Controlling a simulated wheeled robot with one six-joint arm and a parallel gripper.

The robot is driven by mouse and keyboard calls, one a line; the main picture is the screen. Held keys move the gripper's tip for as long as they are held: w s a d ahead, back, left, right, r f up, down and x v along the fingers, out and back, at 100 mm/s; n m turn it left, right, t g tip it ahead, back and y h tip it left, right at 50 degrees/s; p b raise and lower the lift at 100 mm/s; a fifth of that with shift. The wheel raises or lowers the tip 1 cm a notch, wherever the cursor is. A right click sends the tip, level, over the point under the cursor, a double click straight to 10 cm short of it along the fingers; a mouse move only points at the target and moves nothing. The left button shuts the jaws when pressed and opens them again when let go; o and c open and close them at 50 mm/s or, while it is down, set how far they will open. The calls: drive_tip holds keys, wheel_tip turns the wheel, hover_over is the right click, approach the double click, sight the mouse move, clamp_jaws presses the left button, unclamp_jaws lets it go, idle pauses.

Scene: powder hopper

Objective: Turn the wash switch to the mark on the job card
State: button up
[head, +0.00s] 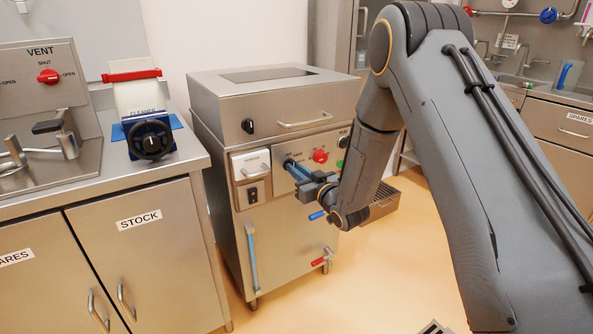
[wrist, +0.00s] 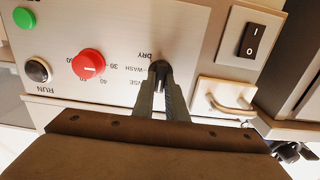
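The wash switch, a small black knob (wrist: 158,68), is on the steel front panel of the washer cabinet (head: 285,140). Marks DRY, WASH and a partly hidden word ending in "NSE" stand around it in the wrist view. My gripper (wrist: 160,88) reaches the knob, one finger on each side, and looks shut on it. In the head view my gripper (head: 292,164) covers the switch. The knob's pointer is hidden by the fingers, so I cannot tell which mark it is at. I cannot make out a job card in either view.
Beside the switch are a red dial (wrist: 88,63) with numbers, a black RUN knob (wrist: 38,71), a green button (wrist: 24,18), a rocker switch (wrist: 252,40) and a drawer handle (wrist: 230,98).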

drive_tip(key=shift+m, duration=0.3)
clamp_jaws()
drive_tip(key=shift+d+f+m+p, duration=0.1)
drive_tip(key=shift+m+p, duration=0.4)
drive_tip(key=shift+m, duration=1.5)
drive_tip(key=shift+d+m+p, duration=0.1)
drive_tip(key=shift+m+p, duration=0.4)
drive_tip(key=shift+m, duration=1.5)
drive_tip(key=o, duration=0.7)
unclamp_jaws()
